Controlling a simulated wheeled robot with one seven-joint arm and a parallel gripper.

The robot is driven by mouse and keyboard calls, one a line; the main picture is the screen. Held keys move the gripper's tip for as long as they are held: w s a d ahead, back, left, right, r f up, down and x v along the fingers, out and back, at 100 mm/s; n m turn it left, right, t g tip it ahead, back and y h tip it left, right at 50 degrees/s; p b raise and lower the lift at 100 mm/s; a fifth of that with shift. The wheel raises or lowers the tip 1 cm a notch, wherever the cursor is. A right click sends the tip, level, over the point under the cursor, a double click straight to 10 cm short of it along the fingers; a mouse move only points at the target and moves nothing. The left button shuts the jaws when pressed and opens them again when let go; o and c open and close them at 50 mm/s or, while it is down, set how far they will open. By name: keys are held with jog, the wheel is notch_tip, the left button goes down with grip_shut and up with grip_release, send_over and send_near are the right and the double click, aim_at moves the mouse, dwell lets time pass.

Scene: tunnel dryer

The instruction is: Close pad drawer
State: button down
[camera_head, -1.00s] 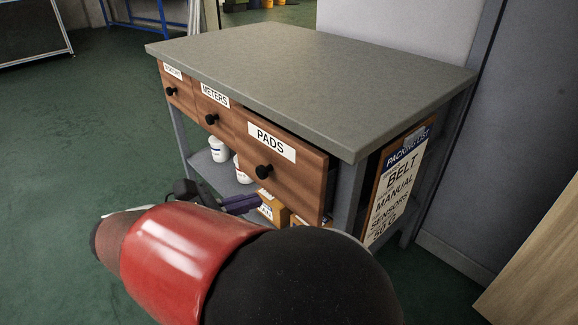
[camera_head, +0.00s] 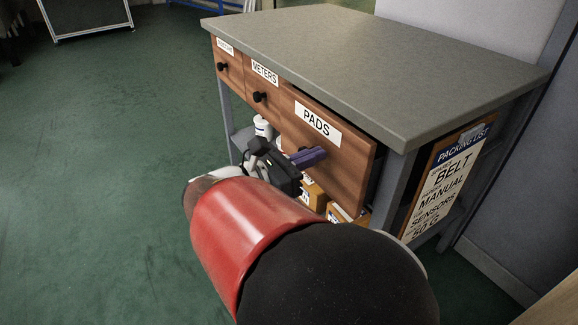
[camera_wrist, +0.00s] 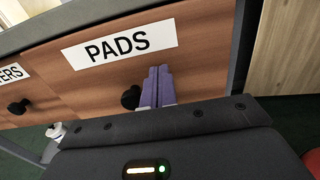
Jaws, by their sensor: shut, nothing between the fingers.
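The pad drawer (camera_head: 327,148) is a brown wooden front with a white "PADS" label, at the right end of a row of drawers. Its front stands out a little from the bench, with a dark gap at its right side under the top. My gripper (camera_head: 322,154) is shut and empty, its purple fingers together at the drawer front, over or beside the knob. In the wrist view the fingers (camera_wrist: 158,82) are just right of the black knob (camera_wrist: 131,97) and below the label. I cannot tell whether the fingertips touch the wood.
The drawers sit under a grey bench top (camera_head: 370,65). The meters drawer (camera_head: 262,91) is to the left. White containers (camera_head: 263,128) and boxes (camera_head: 345,214) stand on the lower shelf. A packing list board (camera_head: 450,182) hangs on the right side. Green floor is clear at left.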

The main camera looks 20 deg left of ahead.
aim_at(330, 148)
jog(key=shift+w+d, duration=0.4)
jog(key=shift+w, duration=0.1)
jog(key=shift+w+d+r, duration=0.1)
jog(key=shift+w+d, duration=0.15)
jog(key=shift+p+x, duration=0.85)
jog(key=shift+x, duration=1)
